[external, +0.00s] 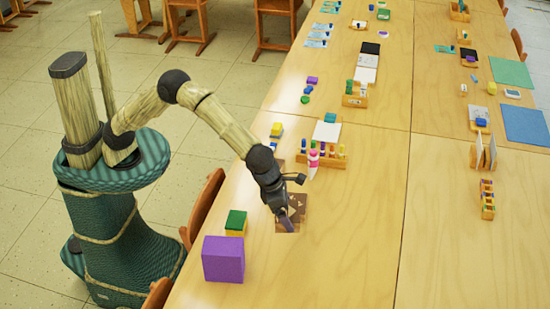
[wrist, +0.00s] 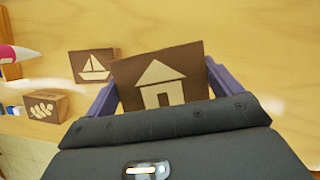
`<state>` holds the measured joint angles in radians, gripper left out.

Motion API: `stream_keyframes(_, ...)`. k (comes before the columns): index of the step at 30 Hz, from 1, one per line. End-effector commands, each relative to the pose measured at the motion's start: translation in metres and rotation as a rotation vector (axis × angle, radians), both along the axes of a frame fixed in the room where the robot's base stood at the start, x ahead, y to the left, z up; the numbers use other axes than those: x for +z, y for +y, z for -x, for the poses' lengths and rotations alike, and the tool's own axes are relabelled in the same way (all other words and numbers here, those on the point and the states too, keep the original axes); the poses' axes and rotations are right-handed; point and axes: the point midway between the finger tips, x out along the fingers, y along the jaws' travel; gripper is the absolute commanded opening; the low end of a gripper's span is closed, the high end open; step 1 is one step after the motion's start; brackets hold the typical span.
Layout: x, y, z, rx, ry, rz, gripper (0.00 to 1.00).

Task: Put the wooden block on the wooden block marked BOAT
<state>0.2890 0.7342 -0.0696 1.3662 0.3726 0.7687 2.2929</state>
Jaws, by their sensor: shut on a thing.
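My gripper (wrist: 163,73) is shut on a brown wooden block with a pale house picture (wrist: 160,82), which sits between its two purple fingers in the wrist view. The wooden block marked with a sailboat (wrist: 93,66) lies on the table to the left of the held block, apart from it, with its picture facing up. In the external view my gripper (external: 288,222) is low over the near left side of the table, beside brown blocks (external: 298,201). The arm partly hides them, and I cannot tell the blocks apart there.
Another wooden block, with a leaf-like picture (wrist: 42,106), lies left of my gripper. A pink and white marker (external: 313,163) stands by a wooden rack (external: 335,158). A large purple cube (external: 223,259) and a green-topped block (external: 236,222) stand nearby.

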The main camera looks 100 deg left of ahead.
Motion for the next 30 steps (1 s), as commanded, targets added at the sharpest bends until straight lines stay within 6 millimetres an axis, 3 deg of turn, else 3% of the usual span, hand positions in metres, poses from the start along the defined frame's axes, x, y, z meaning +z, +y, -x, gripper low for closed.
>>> stream_keyframes(6,0.022,0.076,-0.003,0.437,0.014,-0.005,0.63)
stream_keyframes(12,0.037,0.130,0.001,0.785,-0.005,-0.014,0.63)
stream_keyframes(17,0.040,0.146,0.004,0.895,-0.016,-0.017,0.63)
stream_keyframes(26,0.038,0.146,0.004,0.899,-0.018,-0.017,0.63)
stream_keyframes(30,0.024,0.146,0.004,0.897,-0.015,-0.018,0.63)
